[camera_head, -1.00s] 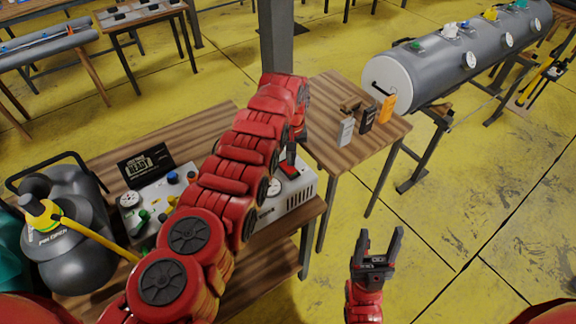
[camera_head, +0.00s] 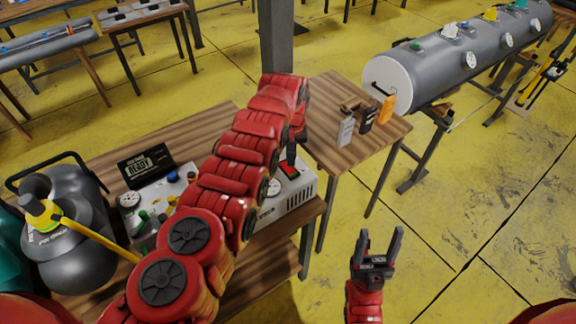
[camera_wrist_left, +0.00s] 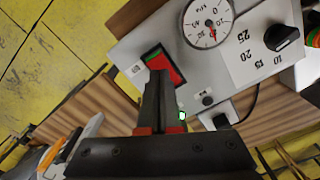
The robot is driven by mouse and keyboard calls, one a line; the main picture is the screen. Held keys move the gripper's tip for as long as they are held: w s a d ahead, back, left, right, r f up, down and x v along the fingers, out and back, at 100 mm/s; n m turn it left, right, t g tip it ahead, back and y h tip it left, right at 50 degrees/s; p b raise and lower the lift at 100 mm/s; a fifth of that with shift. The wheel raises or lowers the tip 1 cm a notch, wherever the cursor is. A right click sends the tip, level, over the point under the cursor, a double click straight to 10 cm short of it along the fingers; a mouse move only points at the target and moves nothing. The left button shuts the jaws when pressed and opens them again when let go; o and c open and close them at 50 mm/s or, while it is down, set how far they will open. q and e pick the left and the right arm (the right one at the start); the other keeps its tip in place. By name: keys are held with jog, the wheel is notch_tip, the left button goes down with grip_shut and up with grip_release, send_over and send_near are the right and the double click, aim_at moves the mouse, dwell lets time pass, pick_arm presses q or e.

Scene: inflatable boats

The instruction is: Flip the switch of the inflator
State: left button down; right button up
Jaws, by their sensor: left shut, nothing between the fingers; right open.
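The inflator (camera_head: 299,203) is a light grey box on a wooden bench, partly hidden behind my left arm. Its red switch (camera_head: 289,168) shows on top near the right end. In the left wrist view the switch (camera_wrist_left: 177,74) is a red rocker in a dark frame with a green edge, beside a round gauge (camera_wrist_left: 208,22). My left gripper (camera_head: 292,151) is shut and empty. Its fingertips (camera_wrist_left: 159,76) overlap the switch in the wrist view; I cannot tell whether they touch it. My right gripper (camera_head: 379,235) is open and empty over the floor.
A display reading "READY" (camera_head: 147,164) stands behind the inflator. A grey pump (camera_head: 75,255) with a yellow hose is at the left. A side table (camera_head: 375,135) holds several small upright items. A big grey cylinder (camera_head: 450,60) lies beyond.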

aim_at(291, 170)
pick_arm(q)
jog(key=shift+f+b, duration=1.2)
dwell(0.7)
jog(key=shift+s+f, duration=0.1)
jog(key=shift+f, duration=0.15)
jog(key=shift+r, duration=0.1)
jog(key=shift+w+r+p, duration=0.2)
jog(key=shift+r+p, duration=0.5)
jog(key=shift+r, duration=0.1)
notch_tip(291, 170, up, 3)
jog(key=p, duration=0.2)
jog(key=shift+s+r+p, duration=0.1)
jog(key=shift+s+p, duration=0.05)
jog(key=shift+p, duration=0.2)
jog(key=shift+r+p, duration=0.65)
jog(key=shift+r, duration=0.4)
jog(key=shift+f, duration=0.1)
